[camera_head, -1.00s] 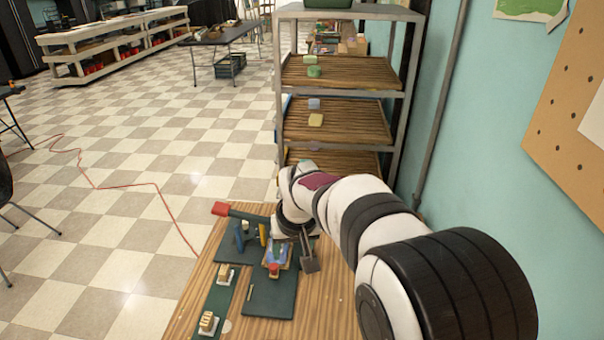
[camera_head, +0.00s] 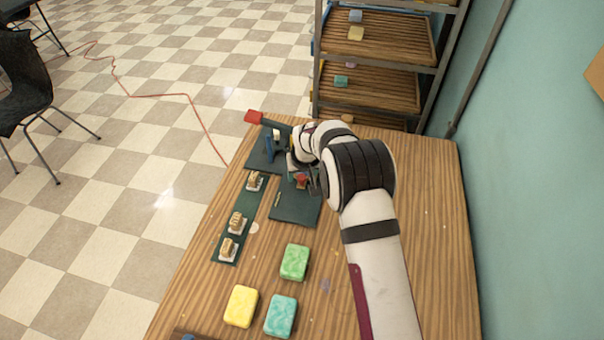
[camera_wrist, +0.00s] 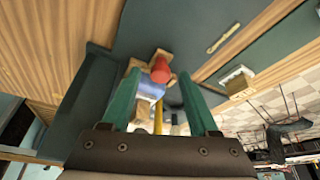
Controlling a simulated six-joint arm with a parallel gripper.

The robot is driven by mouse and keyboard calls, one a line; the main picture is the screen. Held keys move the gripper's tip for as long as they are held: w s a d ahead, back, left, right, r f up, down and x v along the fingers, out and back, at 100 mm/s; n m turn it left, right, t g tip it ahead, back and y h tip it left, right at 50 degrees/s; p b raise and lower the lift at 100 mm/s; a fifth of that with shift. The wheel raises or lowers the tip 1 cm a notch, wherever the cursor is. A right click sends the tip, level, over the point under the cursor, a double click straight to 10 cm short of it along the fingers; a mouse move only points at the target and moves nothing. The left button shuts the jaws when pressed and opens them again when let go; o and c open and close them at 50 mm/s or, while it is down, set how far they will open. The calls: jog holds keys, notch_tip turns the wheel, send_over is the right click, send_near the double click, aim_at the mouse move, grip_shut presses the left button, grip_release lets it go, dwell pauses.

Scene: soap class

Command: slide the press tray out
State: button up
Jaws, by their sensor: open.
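The soap press stands at the table's far edge, with a dark lever ending in a red grip (camera_head: 254,116). Its press tray has a red knob (camera_head: 301,179) facing the near side; the knob also shows in the wrist view (camera_wrist: 160,68). A blue soap block (camera_wrist: 150,88) sits behind the knob in the wrist view. My gripper (camera_wrist: 160,80) is open, its two green fingers either side of the knob and tray front. I cannot tell whether they touch. In the head view my arm hides part of the press and most of the gripper.
A dark green plate (camera_head: 295,206) lies in front of the press. A green strip (camera_head: 227,247) with several stamps lies left. Green (camera_head: 295,262), yellow (camera_head: 241,306) and teal (camera_head: 281,315) soaps lie nearer. A shelf rack (camera_head: 388,80) stands behind. The table's right side is clear.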

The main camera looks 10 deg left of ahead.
grip_shut()
dwell(1.4)
